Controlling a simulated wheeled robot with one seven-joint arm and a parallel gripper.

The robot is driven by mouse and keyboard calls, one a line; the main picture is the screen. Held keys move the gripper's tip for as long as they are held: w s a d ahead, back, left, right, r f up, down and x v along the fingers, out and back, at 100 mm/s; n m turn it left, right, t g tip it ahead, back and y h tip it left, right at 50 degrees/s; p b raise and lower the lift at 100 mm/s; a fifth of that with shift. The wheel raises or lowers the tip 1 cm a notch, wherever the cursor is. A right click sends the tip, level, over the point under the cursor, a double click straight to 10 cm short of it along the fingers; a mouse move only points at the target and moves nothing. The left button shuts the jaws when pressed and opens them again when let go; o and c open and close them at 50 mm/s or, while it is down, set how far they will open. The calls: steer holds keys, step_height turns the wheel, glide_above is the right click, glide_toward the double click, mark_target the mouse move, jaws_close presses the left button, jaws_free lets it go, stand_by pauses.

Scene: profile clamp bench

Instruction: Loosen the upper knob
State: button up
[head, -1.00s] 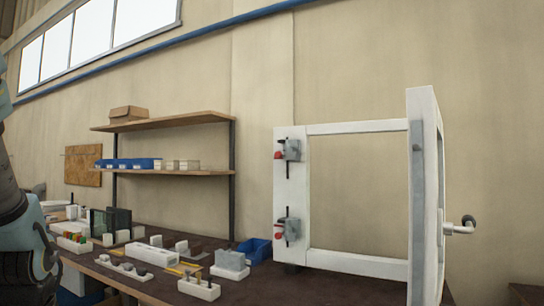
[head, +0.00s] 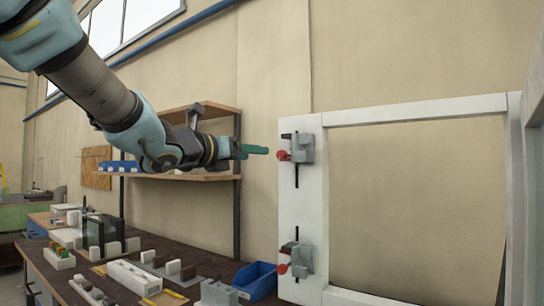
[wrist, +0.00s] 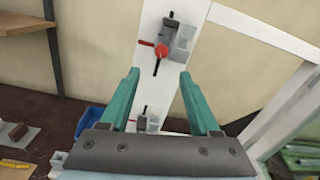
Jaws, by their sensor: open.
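The upper knob (head: 283,155) is red and sits on a grey clamp (head: 304,148) high on the white frame's left post (head: 312,215). In the wrist view the upper knob (wrist: 162,51) shows beyond and between my fingertips. My gripper (head: 262,150) has green fingers and is open, just left of the upper knob at about its height in the head view. In the wrist view my gripper (wrist: 158,75) is empty, its two fingers apart. A lower red knob (head: 282,268) sits on a second clamp (head: 301,260) below, partly hidden between my fingers in the wrist view.
A blue bin (head: 255,280) stands on the dark bench left of the frame. Wooden shelves (head: 190,177) hang behind my arm. White blocks (head: 135,277) and small parts lie on the bench. The frame's opening is empty.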

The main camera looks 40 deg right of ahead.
mark_target(280, 155)
steer(key=p+x, duration=0.3)
steer(key=x, duration=0.7)
steer(key=shift+d+r+p, duration=0.1)
steer(key=shift+d+p, duration=0.3)
steer(key=shift+c, duration=0.4)
jaws_close()
